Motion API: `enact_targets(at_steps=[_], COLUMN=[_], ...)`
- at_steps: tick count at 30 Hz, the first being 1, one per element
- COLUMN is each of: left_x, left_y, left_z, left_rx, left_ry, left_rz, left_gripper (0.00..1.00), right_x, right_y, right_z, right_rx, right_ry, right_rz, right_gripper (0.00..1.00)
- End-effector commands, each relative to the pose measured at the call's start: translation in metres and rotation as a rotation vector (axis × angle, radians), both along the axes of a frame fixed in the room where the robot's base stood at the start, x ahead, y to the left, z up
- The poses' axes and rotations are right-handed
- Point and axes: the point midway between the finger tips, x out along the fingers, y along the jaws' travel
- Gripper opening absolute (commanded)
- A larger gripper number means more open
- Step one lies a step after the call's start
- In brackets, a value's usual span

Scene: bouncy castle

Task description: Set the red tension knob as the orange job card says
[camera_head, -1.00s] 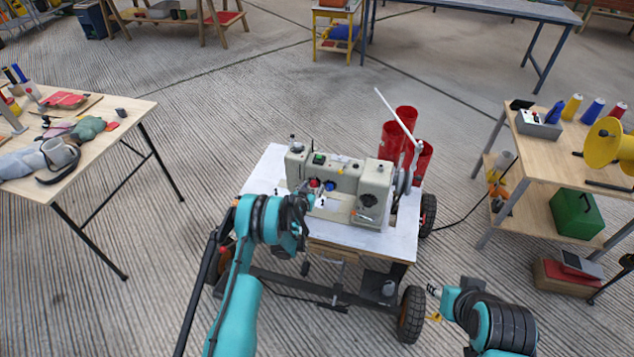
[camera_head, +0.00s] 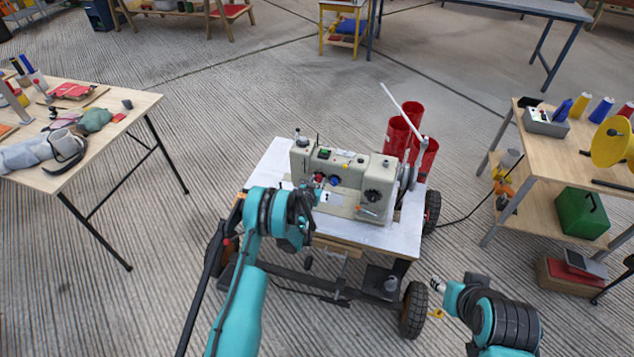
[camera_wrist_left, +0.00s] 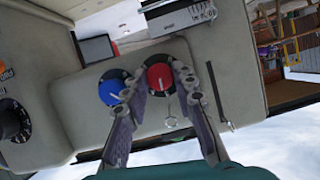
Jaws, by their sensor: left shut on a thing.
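The red tension knob (camera_wrist_left: 160,77) is on the pale sewing machine (camera_head: 344,183), with a blue knob (camera_wrist_left: 112,90) on its left in the left wrist view. My left gripper (camera_wrist_left: 159,76) has one finger on each side of the red knob and is shut on it. In the head view my left gripper (camera_head: 312,193) is at the machine's front, small and partly hidden by its own wrist. My right gripper (camera_head: 437,287) is low, right of the cart, and too small to read. An orange patch (camera_wrist_left: 5,70) shows at the wrist view's left edge; I cannot tell whether it is the job card.
The machine stands on a wheeled cart with a white top (camera_head: 266,170). A cluttered wooden table (camera_head: 140,102) is at left, another (camera_head: 548,150) at right.

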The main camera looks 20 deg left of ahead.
Motion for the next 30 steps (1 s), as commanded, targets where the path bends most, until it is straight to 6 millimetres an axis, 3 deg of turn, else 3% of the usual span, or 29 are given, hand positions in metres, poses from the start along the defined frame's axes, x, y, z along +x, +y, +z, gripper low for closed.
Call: enact_targets(at_steps=[18,30], left_x=[0.0007,0.0004], left_y=[-0.0049,-0.0050], left_z=[-0.0006,-0.0001], left_rx=[0.487,0.656], left_ry=[-0.019,-0.024], left_rz=[-0.002,-0.003], left_gripper=[0.00,0.00], right_x=[-0.0001,-0.0001], right_y=[0.0000,0.0000], right_z=[0.0001,0.0001], right_rx=[0.000,0.000], right_ry=[0.000,0.000], right_rz=[0.000,0.000], right_gripper=[0.40,0.40])
